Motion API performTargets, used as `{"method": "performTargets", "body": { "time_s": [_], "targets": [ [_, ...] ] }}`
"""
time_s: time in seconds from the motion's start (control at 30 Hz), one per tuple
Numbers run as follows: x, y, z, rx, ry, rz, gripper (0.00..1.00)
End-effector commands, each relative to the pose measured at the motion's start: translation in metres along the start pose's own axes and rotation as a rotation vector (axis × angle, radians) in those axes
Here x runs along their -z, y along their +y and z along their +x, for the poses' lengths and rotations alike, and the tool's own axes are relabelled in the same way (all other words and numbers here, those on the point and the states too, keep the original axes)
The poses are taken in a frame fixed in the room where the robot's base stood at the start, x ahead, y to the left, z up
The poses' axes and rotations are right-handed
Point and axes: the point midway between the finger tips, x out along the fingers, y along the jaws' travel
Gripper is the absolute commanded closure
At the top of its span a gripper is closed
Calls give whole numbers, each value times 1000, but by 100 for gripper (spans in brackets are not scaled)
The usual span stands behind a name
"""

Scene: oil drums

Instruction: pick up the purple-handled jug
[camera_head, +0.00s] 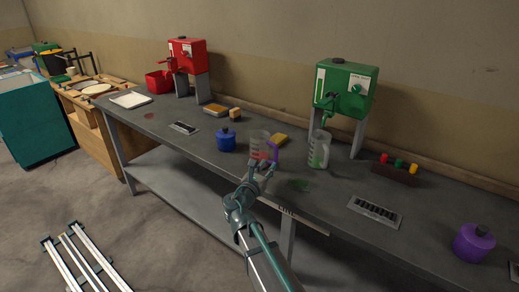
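The purple-handled jug (259,143) stands upright on the grey workbench, a clear measuring jug with a reddish tint low down and its purple handle on the right. My gripper (262,165) is in front of the jug, at its near lower side. Its fingers look spread apart, and nothing shows held between them. They overlap the jug's lower part in this view, so I cannot tell whether they touch it. A second clear jug (318,150) with a pale handle and green marks stands to the right.
A blue canister (226,140) stands close left of the jug, with a yellow sponge (280,139) behind. A green drum (345,88) and a red drum (187,55) sit on stands. A purple canister (473,243) is far right. The bench front is mostly clear.

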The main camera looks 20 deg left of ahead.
Motion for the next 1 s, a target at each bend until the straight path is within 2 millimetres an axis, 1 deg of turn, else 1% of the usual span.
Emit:
{"method": "performTargets", "body": {
  "time_s": [0.03, 0.1, 0.2, 0.37, 0.47, 0.6, 0.7, 0.8, 0.97, 1.0],
  "targets": [
    [0, 1, 11, 2, 0, 0, 70],
    [0, 2, 20, 2, 0, 0, 70],
    [0, 1, 29, 0, 1, 1, 70],
    [1, 1, 36, 0, 1, 1, 70],
    [1, 1, 47, 1, 2, 1, 70],
    [2, 1, 68, 1, 2, 2, 70],
    [3, 1, 78, 0, 1, 2, 70],
    [3, 0, 82, -1, 1, 2, 70],
    [3, 0, 81, -2, 1, 2, 70],
    [3, 0, 81, -1, 1, 2, 73]
  ]
}}
